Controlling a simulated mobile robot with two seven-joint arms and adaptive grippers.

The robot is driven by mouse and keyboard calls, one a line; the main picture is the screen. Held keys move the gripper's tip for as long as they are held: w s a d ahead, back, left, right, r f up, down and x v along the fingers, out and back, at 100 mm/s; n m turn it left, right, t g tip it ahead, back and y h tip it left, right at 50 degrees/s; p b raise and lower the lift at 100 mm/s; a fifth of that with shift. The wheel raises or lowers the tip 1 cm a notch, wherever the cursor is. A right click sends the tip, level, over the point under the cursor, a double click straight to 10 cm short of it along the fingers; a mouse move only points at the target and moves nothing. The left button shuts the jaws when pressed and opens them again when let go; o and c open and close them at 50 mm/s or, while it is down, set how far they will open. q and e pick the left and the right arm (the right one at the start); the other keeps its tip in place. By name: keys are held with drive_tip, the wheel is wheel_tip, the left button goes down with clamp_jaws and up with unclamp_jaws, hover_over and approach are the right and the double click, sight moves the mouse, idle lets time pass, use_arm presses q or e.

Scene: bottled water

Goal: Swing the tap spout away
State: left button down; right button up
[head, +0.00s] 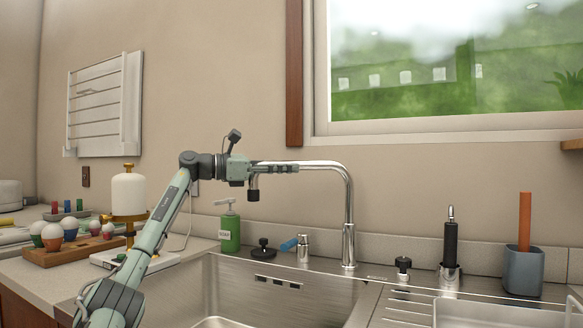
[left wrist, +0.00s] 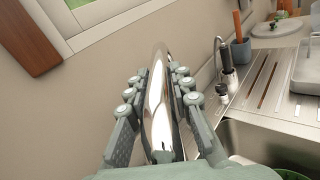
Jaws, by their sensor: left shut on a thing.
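The chrome tap stands behind the sink, its upright (head: 348,230) rising from the counter and its spout (head: 318,164) bending over to the left. My left gripper (head: 285,168) is shut on the spout near its outer end, above the left part of the basin. In the left wrist view the shiny spout (left wrist: 159,100) runs between the two fingers (left wrist: 160,88), one on each side of it. The spout's dark tip (head: 253,194) hangs down just below the gripper. My right gripper is not in view.
The steel sink (head: 235,290) lies below. A green soap bottle (head: 230,230) and a small steel dispenser (head: 303,250) stand behind it. At right are a black-handled tool in a holder (head: 450,245) and a grey cup (head: 522,272). Eggs in a wooden holder (head: 60,253) stand at left.

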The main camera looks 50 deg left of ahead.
use_arm(q)
drive_tip(key=shift+f, duration=0.1)
drive_tip(key=c, duration=1.3)
unclamp_jaws()
drive_tip(key=shift+r, duration=5.05)
